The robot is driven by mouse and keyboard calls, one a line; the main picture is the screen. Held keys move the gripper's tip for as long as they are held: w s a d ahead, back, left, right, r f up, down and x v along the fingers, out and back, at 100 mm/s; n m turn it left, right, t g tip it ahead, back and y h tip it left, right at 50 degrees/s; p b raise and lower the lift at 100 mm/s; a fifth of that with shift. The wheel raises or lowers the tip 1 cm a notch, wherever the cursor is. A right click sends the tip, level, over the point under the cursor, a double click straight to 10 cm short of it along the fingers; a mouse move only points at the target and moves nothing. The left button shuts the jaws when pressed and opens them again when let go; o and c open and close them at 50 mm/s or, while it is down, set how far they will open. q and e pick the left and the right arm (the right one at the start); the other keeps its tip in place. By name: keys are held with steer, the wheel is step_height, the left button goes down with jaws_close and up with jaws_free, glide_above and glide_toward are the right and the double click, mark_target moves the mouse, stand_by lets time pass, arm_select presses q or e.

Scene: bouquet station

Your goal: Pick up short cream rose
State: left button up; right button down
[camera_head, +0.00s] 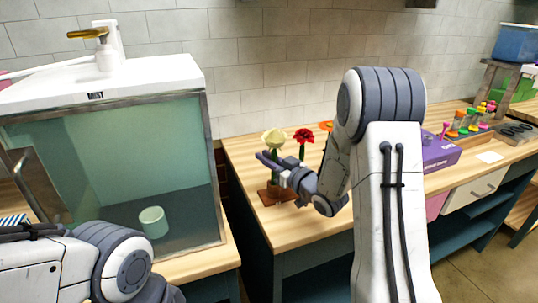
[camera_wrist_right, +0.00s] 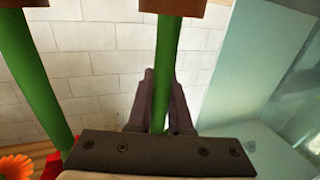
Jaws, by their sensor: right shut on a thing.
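The cream rose (camera_head: 273,139) stands upright near the left end of the wooden counter, its stem rising from a brown block (camera_head: 271,196). My right gripper (camera_head: 265,158) is just below the bloom, shut on the stem. In the right wrist view the green stem (camera_wrist_right: 168,60) runs between the two fingers of that gripper (camera_wrist_right: 162,78), and its end meets a brown block (camera_wrist_right: 172,7). The bloom is hidden there. My left arm shows at the lower left in the head view, but its gripper cannot be made out.
A red flower (camera_head: 303,135) stands close to the right of the rose, with an orange flower (camera_head: 326,125) behind. A glass-fronted sink tank (camera_head: 100,165) with a pale green cup (camera_head: 153,221) is at left. A purple box (camera_head: 438,152) lies right of my right arm.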

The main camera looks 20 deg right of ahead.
step_height(320, 180, up, 25)
steer(key=p, duration=0.8)
steer(key=shift+p, duration=0.3)
steer(key=shift+f, duration=0.1)
